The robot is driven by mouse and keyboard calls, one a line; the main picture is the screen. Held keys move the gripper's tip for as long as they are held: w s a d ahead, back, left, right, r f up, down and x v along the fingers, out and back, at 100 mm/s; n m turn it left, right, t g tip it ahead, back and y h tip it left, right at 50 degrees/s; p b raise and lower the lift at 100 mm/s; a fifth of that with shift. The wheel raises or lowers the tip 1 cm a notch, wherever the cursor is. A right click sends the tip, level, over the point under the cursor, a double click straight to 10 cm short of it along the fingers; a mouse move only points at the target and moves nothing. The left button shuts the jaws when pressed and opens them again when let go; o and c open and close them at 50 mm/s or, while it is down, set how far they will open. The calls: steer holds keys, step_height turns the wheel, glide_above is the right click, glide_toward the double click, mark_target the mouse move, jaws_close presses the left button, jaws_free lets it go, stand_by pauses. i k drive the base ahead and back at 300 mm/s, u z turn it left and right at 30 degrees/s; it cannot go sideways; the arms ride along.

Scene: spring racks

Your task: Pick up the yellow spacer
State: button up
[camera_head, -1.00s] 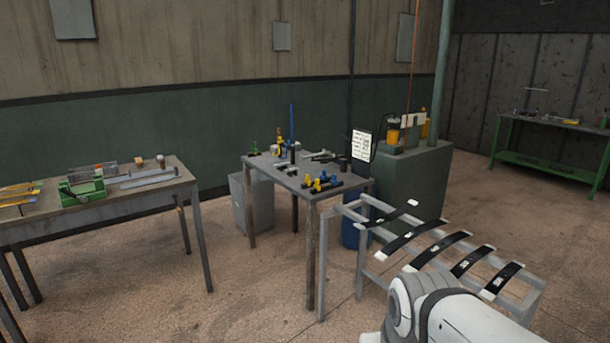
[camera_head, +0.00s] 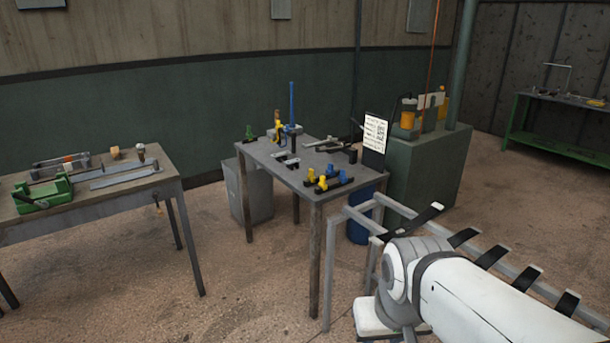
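Small yellow pieces (camera_head: 323,182) stand on black bars near the front edge of the middle grey table (camera_head: 262,155), beside similar blue pieces (camera_head: 343,177). Another yellow part shows at the back of that table, by a tall blue rod (camera_head: 292,105). At this size I cannot tell which yellow piece is the spacer. My white and grey arm crosses the lower right, in front of the table and to its right. My gripper is not in view.
A grey slatted rack (camera_head: 335,235) stands right of the table, partly behind my arm. A green cabinet (camera_head: 425,180) is behind it. A workbench (camera_head: 85,215) with a green tool (camera_head: 42,195) is at left. Floor between the two tables is clear.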

mark_target(311, 177)
steer(key=u, duration=0.05)
steer(key=k, duration=0.55)
steer(key=u, duration=0.45)
steer(key=i, duration=0.9)
steer(key=u, duration=0.45)
steer(key=i, duration=1.6)
steer(key=z, duration=0.75)
steer(key=i, duration=1.5)
steer(key=z, duration=1)
steer(key=k, duration=0.8)
steer(key=z, duration=0.25)
steer(key=i, duration=0.4)
steer(key=u, duration=0.15)
